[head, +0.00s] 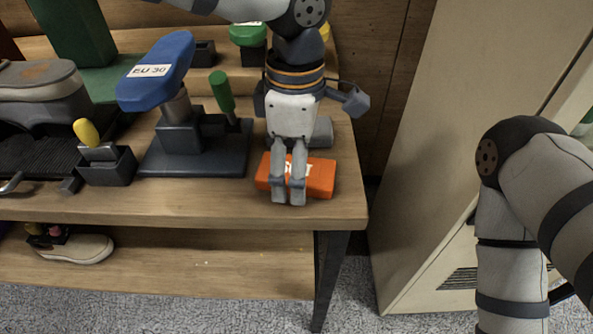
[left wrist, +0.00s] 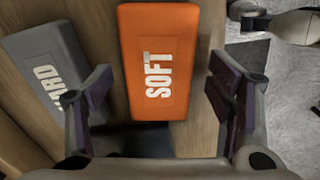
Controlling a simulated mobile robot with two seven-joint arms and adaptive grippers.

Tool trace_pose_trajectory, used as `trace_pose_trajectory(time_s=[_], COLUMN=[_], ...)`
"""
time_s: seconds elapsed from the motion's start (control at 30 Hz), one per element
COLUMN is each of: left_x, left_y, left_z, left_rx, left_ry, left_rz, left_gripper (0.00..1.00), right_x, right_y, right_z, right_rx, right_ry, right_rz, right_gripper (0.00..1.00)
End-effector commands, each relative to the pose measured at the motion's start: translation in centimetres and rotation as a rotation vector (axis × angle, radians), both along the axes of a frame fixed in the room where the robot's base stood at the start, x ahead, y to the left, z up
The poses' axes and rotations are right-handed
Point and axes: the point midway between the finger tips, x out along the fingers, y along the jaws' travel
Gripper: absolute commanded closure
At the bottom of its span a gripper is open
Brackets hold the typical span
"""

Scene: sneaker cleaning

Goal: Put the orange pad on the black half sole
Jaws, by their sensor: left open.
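The orange pad (head: 321,178) lies flat near the right front corner of the wooden workbench. In the left wrist view the orange pad (left wrist: 158,40) shows the white word SOFT. My left gripper (head: 288,197) is over the pad, pointing down. In the wrist view my left gripper (left wrist: 160,97) is open, with one finger on each side of the pad's near end and gaps to both. I cannot surely make out the black half sole; a black ridged surface (head: 35,155) lies at the far left. My right gripper is out of view.
A grey pad (left wrist: 47,75) marked HARD lies beside the orange pad. A blue EU 30 form (head: 157,72) on a dark stand, a tray with a yellow-handled tool (head: 105,165) and a grey shoe (head: 40,88) stand leftward. A beige cabinet (head: 425,170) is at right.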

Motion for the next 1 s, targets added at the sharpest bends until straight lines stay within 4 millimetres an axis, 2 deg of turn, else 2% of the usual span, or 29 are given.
trace_pose_trajectory(time_s=[0.23,0.47,0.53,0.57,0.83,0.93,1.0], left_x=[0.0,0.0,0.0,0.0,0.1,0.1,0.0], left_y=[0.0,0.0,0.0,0.0,0.0,0.0,-0.1], left_z=[-0.3,-0.3,-0.3,-0.3,0.3,1.7,3.4], left_rx=[0.0,0.0,0.0,0.0,-0.001,-0.002,-0.003], left_ry=[-0.001,-0.001,-0.001,-0.001,-0.003,-0.004,-0.007], left_rz=[0.0,0.0,0.0,0.0,0.001,0.001,0.0], left_gripper=[0.25,0.77,0.79,0.84,0.84,0.84,0.84], right_x=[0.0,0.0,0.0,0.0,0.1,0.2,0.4], right_y=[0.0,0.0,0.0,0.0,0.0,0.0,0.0], right_z=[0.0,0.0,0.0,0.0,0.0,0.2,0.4], right_rx=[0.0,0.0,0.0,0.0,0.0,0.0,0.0], right_ry=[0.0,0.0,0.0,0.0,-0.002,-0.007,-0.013], right_rz=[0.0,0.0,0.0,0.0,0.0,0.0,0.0], right_gripper=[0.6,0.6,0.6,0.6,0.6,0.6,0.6])
